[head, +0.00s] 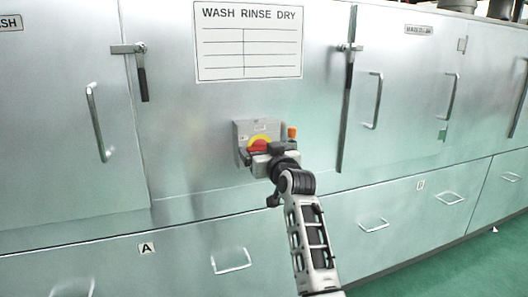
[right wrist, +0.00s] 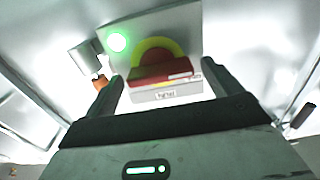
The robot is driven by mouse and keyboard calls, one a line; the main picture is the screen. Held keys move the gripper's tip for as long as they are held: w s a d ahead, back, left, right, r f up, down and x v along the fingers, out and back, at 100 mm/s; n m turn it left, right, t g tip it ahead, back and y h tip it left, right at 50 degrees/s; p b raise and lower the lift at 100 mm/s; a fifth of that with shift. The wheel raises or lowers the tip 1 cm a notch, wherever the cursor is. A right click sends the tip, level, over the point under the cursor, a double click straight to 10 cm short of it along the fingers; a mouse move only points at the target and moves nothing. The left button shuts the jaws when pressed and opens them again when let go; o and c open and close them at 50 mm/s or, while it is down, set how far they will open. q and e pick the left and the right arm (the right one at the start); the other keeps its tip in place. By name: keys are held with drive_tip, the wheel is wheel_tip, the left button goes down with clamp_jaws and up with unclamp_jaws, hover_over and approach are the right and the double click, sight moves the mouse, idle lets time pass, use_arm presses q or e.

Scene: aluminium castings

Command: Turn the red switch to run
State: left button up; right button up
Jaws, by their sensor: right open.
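The red switch (head: 258,146) sits on a yellow disc on a grey control box (head: 245,129) fixed to the metal cabinet front. In the right wrist view the red switch (right wrist: 163,74) shows as a wide bar across the yellow disc, with a small label plate below it. My right gripper (head: 262,154) is just in front of the box and partly hides it. In the right wrist view my right gripper (right wrist: 163,80) is open, one finger on each side of the switch. I cannot tell whether the fingers touch it. My left gripper is out of view.
A green lamp (right wrist: 117,42) glows beside the switch. An orange knob (head: 292,132) stands at the box's right side. Cabinet doors with bar handles (head: 96,122) flank the box. A "WASH RINSE DRY" sign (head: 248,40) hangs above. Drawers with handles (head: 231,261) lie below.

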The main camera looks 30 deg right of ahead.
drive_tip(key=c, duration=1)
